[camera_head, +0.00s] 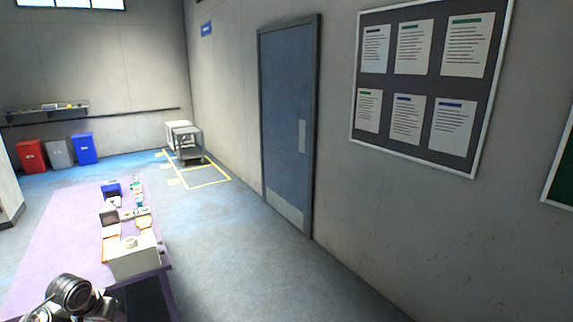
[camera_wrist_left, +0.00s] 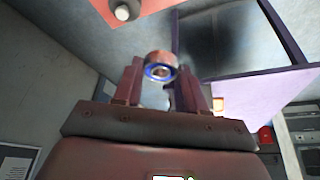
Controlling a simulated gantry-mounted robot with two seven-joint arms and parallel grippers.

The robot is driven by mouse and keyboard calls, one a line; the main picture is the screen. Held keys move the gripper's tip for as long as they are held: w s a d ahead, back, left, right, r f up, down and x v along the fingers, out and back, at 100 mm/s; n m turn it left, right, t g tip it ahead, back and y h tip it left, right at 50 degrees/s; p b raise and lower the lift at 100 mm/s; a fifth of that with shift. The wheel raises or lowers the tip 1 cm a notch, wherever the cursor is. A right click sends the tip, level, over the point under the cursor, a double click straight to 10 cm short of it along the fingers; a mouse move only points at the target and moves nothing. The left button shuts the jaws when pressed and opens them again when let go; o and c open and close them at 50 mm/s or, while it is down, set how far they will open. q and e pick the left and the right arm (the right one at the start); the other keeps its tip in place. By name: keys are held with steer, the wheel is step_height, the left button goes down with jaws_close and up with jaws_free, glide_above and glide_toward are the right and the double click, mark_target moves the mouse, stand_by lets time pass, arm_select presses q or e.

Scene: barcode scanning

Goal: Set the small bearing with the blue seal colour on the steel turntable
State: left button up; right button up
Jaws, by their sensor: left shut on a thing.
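In the left wrist view my left gripper (camera_wrist_left: 162,75) is shut on a small ring-shaped bearing (camera_wrist_left: 160,66) with a blue seal. The bearing sits between the two fingertips, its blue face turned toward the camera, with nothing touching it from below in that view. In the head view a pale box (camera_head: 135,262) with a small round pale piece (camera_head: 130,242) on top stands at the near end of the purple table. I cannot tell whether this round piece is the steel turntable. My right gripper is in neither view.
The purple table (camera_head: 55,240) holds a blue bin (camera_head: 111,189), a dark box and several small items along its right side. Its left part is bare. A grey door (camera_head: 287,115) and a notice board stand at the right wall.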

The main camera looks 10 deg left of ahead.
arm_select(q)
steer(key=shift+s+a+r, duration=0.2)
steer(key=shift+s+a, duration=0.05)
steer(key=shift+s, duration=0.35)
steer(key=w+d+f+m, duration=0.1)
steer(key=d+f, duration=0.2)
steer(key=d, duration=0.7)
steer(key=w+d+f+m, duration=0.1)
steer(key=w+d+f, duration=0.15)
steer(key=d, duration=0.75)
steer(key=s+d+h, duration=0.1)
steer(key=s+d, duration=0.1)
steer(key=d, duration=0.8)
steer(key=s+d, duration=0.2)
steer(key=d, duration=0.8)
steer(key=p+v, duration=2.2)
steer(key=p, duration=0.1)
steer(key=shift+a+r+m+p, duration=0.3)
steer(key=shift+a+r+p, duration=0.05)
steer(key=shift+a, duration=0.15)
